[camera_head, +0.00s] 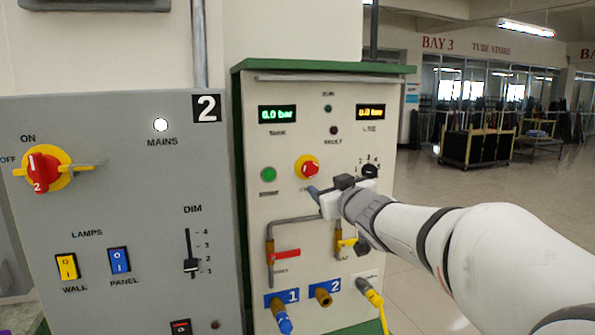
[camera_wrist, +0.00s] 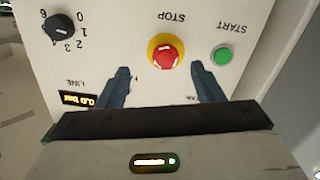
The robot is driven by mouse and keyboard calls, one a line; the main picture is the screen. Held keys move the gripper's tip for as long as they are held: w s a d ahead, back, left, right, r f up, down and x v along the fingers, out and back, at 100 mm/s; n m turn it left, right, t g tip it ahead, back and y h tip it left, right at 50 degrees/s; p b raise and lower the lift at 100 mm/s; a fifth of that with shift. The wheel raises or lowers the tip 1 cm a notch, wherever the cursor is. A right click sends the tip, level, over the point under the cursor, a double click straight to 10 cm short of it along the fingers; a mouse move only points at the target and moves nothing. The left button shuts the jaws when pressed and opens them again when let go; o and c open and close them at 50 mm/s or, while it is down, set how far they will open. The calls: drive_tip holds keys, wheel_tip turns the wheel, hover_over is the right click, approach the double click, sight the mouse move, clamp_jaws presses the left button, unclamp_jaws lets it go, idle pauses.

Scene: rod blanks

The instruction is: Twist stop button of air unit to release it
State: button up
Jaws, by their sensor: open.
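The red stop button (camera_head: 309,169) sits on a yellow round base on the front of the air unit (camera_head: 335,205). It also shows in the wrist view (camera_wrist: 165,56), under the upside-down word STOP, between and beyond my two fingers. My gripper (camera_head: 313,192) is open and empty in front of the panel, just below the stop button in the head view. In the wrist view its fingers (camera_wrist: 160,75) stand apart on either side of the button, and I see no contact.
A green start button (camera_head: 268,174) is left of the stop button; a black selector knob (camera_head: 370,170) is to its right. Red (camera_head: 286,254) and yellow (camera_head: 347,242) valve handles lie below. A grey mains cabinet (camera_head: 120,240) stands at the left. Both displays read 0.0 bar.

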sight(312, 171)
drive_tip(key=shift+n+y, duration=0.3)
drive_tip(key=shift+y, duration=0.2)
drive_tip(key=x, duration=0.5)
drive_tip(key=r+x, duration=0.1)
drive_tip(key=x, duration=0.2)
drive_tip(key=shift+w+a, duration=0.15)
drive_tip(key=shift+a, duration=0.15)
drive_tip(key=shift+c, duration=0.5)
